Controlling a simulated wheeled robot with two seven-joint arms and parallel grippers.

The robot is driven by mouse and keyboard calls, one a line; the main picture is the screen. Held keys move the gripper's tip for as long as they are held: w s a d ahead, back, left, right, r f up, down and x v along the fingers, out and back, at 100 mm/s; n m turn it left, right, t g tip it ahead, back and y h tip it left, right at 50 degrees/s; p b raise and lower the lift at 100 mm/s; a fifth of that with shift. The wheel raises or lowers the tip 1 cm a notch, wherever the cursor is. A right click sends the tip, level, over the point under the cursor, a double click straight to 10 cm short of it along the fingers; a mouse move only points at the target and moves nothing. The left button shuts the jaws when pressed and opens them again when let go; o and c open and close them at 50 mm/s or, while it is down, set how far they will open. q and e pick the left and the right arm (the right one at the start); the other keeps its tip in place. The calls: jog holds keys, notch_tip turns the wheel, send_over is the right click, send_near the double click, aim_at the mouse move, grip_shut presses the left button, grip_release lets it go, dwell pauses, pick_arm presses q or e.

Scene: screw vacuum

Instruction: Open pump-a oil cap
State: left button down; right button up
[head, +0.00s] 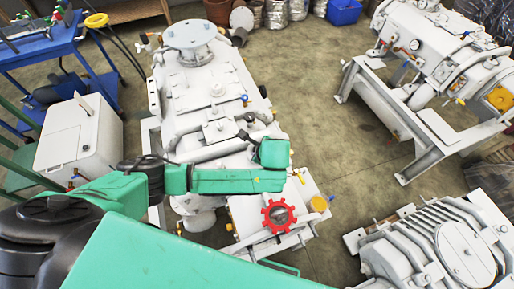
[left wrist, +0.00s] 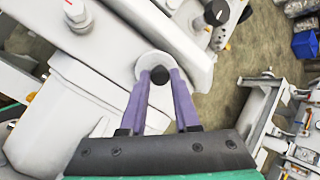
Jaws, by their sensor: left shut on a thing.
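Pump-a is the large white machine (head: 215,88) in the middle of the head view. My right gripper is in neither view.
A red handwheel (head: 278,216) and a yellow cap (head: 319,203) are on the pump's near end. Another white machine on a frame (head: 420,50) stands at the upper right, and a ribbed one (head: 440,245) at the lower right. Bare floor (head: 315,110) lies between them. A blue cart (head: 65,50) stands left.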

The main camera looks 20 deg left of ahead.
pick_arm(q)
jog(key=c, duration=0.6)
grip_release()
jog(key=shift+c, duration=0.2)
jog(key=p+v, duration=0.2)
jog(key=v, duration=1.2)
jog(key=shift+r+p, duration=0.25)
jog(key=shift+p, duration=0.15)
jog(key=shift+s, duration=0.1)
